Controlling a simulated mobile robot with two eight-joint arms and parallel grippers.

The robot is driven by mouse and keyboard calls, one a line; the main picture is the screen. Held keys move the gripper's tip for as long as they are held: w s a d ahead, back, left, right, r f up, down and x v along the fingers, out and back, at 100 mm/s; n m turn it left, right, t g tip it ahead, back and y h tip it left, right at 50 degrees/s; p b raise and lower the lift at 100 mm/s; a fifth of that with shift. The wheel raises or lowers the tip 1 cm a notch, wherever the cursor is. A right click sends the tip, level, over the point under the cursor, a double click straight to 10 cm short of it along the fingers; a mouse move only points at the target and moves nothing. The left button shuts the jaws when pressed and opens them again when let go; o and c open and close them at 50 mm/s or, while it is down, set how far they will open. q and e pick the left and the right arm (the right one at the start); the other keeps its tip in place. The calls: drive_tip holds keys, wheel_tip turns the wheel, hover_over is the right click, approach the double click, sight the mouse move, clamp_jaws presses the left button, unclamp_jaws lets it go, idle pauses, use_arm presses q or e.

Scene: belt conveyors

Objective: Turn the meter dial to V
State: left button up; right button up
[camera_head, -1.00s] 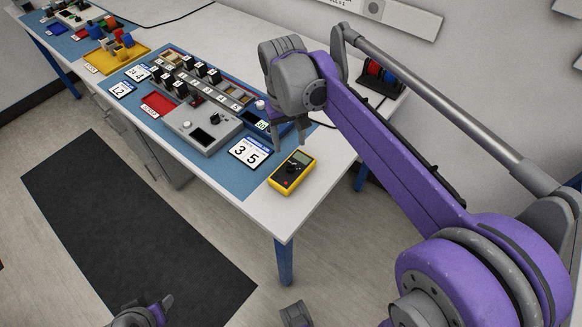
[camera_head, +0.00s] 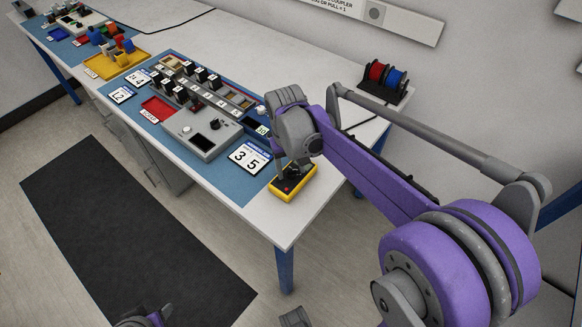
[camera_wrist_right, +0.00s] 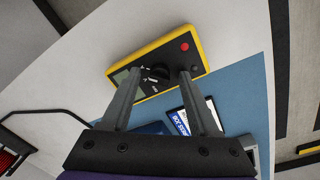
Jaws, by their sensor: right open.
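The yellow meter (camera_head: 297,189) lies on the white table near its front right corner. My right gripper (camera_head: 286,175) is over it in the head view, hiding most of its face. In the right wrist view the meter (camera_wrist_right: 197,62) shows a grey screen (camera_wrist_right: 121,77), a black dial (camera_wrist_right: 157,72) and a red spot at one end. My right gripper (camera_wrist_right: 158,75) is open, with its two fingers on either side of the dial; I cannot tell whether they touch it. The dial's exact setting is too small to read. My left gripper (camera_head: 150,318) shows only partly at the bottom edge.
A blue mat (camera_head: 232,187) beside the meter carries a card reading 3 5 (camera_head: 250,157) and a grey control box (camera_head: 202,141). A rack of red and blue spools (camera_head: 385,80) stands at the back right. The table's front edge is close to the meter.

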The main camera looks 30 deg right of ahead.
drive_tip(key=shift+c, duration=0.3)
clamp_jaws()
drive_tip(key=shift+n, duration=0.3)
drive_tip(key=n+p, duration=0.1)
drive_tip(key=n, duration=0.3)
drive_tip(key=shift+n+t+p, duration=0.3)
drive_tip(key=shift+n+p, duration=0.05)
drive_tip(key=shift+n, duration=1.65)
